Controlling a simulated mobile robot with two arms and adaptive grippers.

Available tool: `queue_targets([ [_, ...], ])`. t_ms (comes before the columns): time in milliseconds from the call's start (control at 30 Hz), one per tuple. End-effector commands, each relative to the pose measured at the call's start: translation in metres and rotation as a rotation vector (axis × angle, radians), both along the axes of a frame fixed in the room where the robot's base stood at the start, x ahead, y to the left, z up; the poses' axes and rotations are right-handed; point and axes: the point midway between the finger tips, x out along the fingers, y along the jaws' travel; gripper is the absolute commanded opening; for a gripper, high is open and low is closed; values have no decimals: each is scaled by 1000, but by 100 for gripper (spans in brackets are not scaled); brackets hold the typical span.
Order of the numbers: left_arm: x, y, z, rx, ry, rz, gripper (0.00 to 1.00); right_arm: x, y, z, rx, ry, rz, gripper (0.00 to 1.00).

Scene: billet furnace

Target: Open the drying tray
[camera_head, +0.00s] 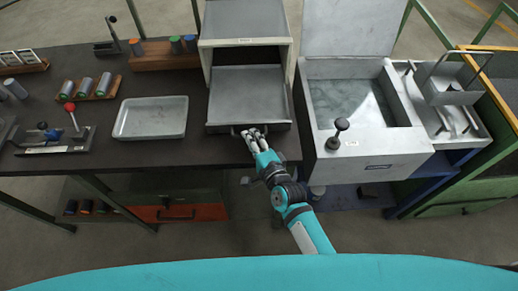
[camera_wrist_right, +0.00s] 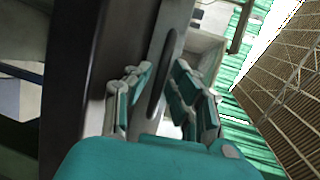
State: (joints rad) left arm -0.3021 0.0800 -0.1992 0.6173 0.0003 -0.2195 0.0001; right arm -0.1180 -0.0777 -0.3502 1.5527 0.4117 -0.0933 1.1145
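In the right wrist view the dark bar handle (camera_wrist_right: 162,75) lies between the two fingers of my right gripper (camera_wrist_right: 161,72). The fingers are apart, with visible gaps to the bar; contact is not clear. My left gripper is not in view.
A shallow metal tray (camera_head: 151,118) lies left of the box. A water basin (camera_head: 350,103) with a black-knobbed part (camera_head: 338,131) stands close on the right. A red-knobbed fixture (camera_head: 72,116) is at the far left. A red drawer (camera_head: 180,213) is under the bench.

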Motion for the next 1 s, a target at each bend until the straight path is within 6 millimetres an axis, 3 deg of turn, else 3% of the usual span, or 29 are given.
queue_targets([
  [500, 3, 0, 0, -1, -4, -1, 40, -89, -38, 16, -4, 3, 1, 21],
  [700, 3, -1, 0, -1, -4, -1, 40, -101, -43, 19, -3, 1, 1, 21],
  [1000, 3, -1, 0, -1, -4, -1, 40, -101, -43, 20, -3, 1, 1, 21],
])
